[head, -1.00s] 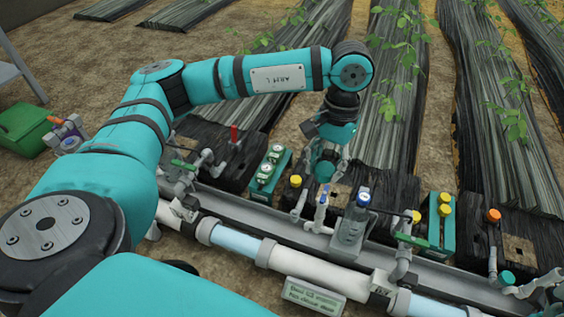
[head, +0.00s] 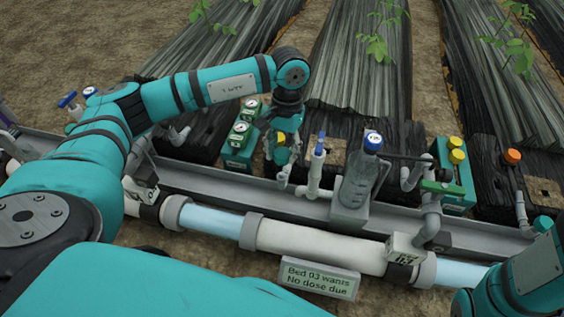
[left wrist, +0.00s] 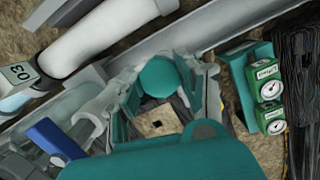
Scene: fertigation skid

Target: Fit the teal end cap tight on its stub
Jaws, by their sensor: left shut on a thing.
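The teal end cap (left wrist: 158,77) shows as a round disc between the fingers of my left gripper (left wrist: 163,92) in the left wrist view. In the head view my left gripper (head: 284,158) points down, shut on the cap, just above a short grey stub pipe (head: 284,178) left of the blue-handled valve. The fingers hide most of the cap there. I cannot tell whether the cap touches the stub or sits straight on it. My right gripper is out of view; only part of my right arm shows at lower right.
The blue-handled valve (head: 319,150) and a blue-capped bottle (head: 360,180) stand close to the right. A green gauge box (head: 240,140) is close on the left. A large pipe (head: 320,246) and a sign (head: 318,279) lie in front.

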